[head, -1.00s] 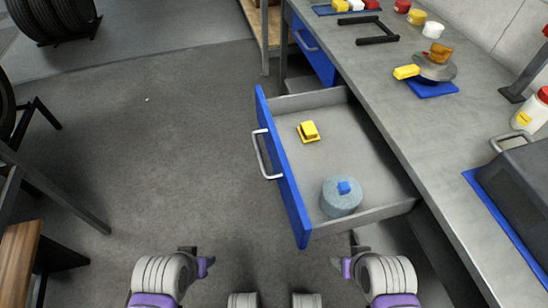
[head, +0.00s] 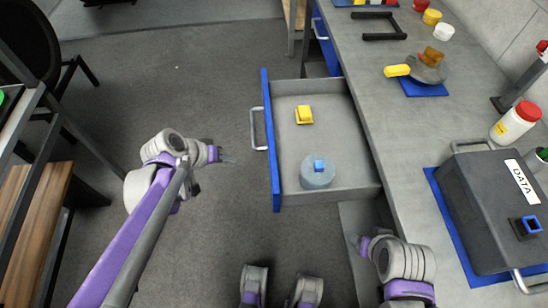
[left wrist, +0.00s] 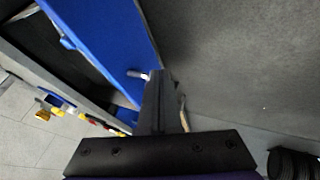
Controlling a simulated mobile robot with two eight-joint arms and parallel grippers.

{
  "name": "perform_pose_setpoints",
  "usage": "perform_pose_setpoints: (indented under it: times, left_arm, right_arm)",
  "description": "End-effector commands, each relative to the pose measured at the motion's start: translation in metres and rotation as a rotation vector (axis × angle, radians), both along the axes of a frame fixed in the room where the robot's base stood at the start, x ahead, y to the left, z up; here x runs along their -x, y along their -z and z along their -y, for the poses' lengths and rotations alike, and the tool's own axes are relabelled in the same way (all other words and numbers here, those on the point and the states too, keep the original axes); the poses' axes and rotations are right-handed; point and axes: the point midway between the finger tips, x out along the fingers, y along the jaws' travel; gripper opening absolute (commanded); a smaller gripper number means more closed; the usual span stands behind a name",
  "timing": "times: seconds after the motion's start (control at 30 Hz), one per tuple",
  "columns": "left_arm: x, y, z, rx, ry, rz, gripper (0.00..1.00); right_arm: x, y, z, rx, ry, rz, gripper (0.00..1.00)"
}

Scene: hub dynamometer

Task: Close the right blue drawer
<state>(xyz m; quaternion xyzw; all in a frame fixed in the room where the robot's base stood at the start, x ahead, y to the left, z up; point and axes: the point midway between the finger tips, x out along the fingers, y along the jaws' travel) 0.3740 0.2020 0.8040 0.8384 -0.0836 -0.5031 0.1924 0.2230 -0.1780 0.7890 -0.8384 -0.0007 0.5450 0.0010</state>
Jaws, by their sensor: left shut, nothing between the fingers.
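The right blue drawer (head: 270,165) stands pulled out from under the grey workbench. Its blue front, with a metal handle (head: 257,129), faces left in the head view. Inside lie a yellow block-like item (head: 304,115) and a round blue-grey item (head: 317,176) with a blue top. My left gripper (head: 230,159) is shut and empty, left of the drawer front and apart from it. The left wrist view shows a blue panel (left wrist: 100,35) beyond the dark fingers (left wrist: 162,95). My right gripper (head: 354,240) is below the drawer, beside the bench; its jaw gap is unclear.
The workbench (head: 385,135) holds a dark box (head: 490,200) labelled DATA, a white bottle (head: 512,125) with a red cap, and small coloured items. Another blue drawer front (head: 325,45) is farther back. Shelving with a wooden board (head: 35,215) stands left.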

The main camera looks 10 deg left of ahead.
Motion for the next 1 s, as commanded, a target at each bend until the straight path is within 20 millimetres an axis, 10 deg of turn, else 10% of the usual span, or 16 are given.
perform_pose_setpoints:
  times: [0.27,0.7,1.0]
  left_arm:
    - [-0.015,0.009,0.001,0.019,-0.001,0.013,0.00]
    - [-0.059,0.082,0.033,0.017,-0.001,0.012,0.00]
    - [-0.067,0.077,0.067,0.017,-0.002,0.013,0.00]
  right_arm:
    - [0.000,0.003,0.000,0.000,0.000,-0.001,0.64]
    - [-0.001,0.033,0.000,0.000,0.000,-0.011,0.64]
    - [-0.001,0.034,0.000,0.000,0.000,-0.012,0.64]
